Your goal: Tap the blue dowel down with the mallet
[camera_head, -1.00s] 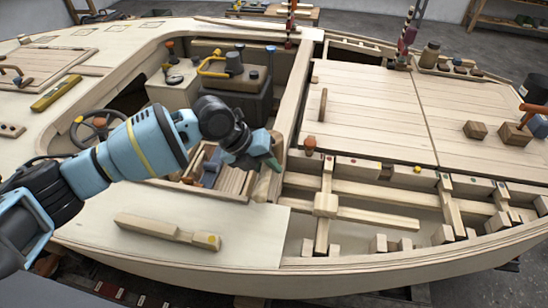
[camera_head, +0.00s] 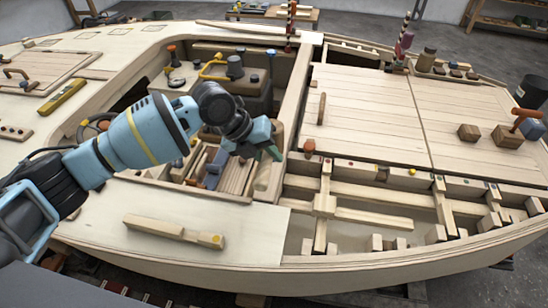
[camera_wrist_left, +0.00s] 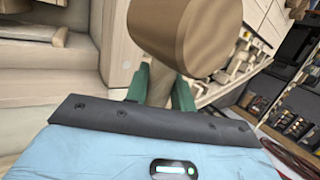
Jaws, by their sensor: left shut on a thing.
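My left gripper (camera_head: 272,151) hangs over the near right corner of the cockpit opening, its green fingertips pointing right. In the left wrist view my left gripper (camera_wrist_left: 160,88) is shut on the mallet's handle. The mallet (camera_wrist_left: 190,36) has a thick, round, tan-brown head beyond the fingers. In the head view the mallet is mostly hidden by the gripper or blends with the pale wood. A small post with a blue top (camera_head: 270,53) stands at the far side of the cockpit, apart from the gripper; I cannot tell whether it is the blue dowel. My right gripper is not in view.
An orange-topped peg (camera_head: 309,148) stands right of the gripper. Open framing with wooden beams (camera_head: 370,195) lies at the near right. A pale wooden bar (camera_head: 172,232) lies on the near deck. The right deck panels (camera_head: 365,110) are mostly clear.

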